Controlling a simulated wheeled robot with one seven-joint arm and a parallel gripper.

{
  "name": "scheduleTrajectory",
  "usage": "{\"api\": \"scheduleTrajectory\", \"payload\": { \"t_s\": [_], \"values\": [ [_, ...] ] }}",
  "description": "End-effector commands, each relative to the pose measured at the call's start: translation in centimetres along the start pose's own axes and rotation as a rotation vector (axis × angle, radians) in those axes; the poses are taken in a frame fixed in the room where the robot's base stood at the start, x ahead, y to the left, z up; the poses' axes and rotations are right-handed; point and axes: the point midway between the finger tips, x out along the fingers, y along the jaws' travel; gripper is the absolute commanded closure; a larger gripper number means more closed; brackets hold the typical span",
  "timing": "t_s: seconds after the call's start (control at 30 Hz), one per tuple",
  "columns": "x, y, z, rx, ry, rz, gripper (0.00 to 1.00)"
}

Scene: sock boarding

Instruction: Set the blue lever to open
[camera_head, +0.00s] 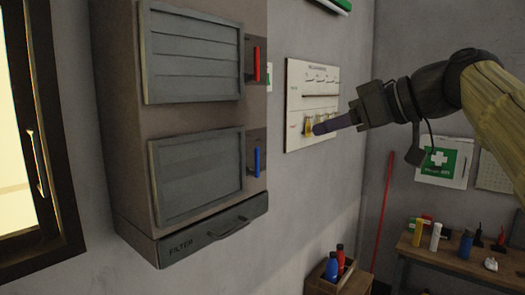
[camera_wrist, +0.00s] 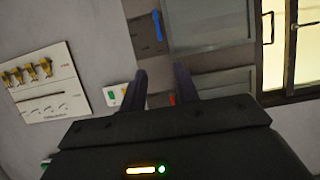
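My gripper (camera_head: 320,129) is to the right of the cabinet in the head view, apart from the lever. In the wrist view its two fingers (camera_wrist: 161,82) are spread with nothing between them. A red lever (camera_head: 256,64) stands upright beside the upper panel (camera_head: 192,55); part of it shows between the fingers in the wrist view.
A drawer marked FILTER (camera_head: 212,232) forms the cabinet's base. A white wall board (camera_head: 297,100) with several yellow items is behind my gripper. A bottle crate (camera_head: 326,281) and a workbench (camera_head: 432,258) stand lower right. A window (camera_head: 38,160) is at left.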

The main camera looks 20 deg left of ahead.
Motion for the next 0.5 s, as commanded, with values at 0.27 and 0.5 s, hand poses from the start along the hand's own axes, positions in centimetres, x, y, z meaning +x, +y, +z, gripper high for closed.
{"api": "scheduleTrajectory", "payload": {
  "t_s": [0.27,0.5],
  "values": [
    [1.2,0.0,-0.1,0.003,0.000,-0.001,0.69],
    [5.0,0.0,-0.2,0.004,-0.002,-0.003,0.69]
  ]
}}
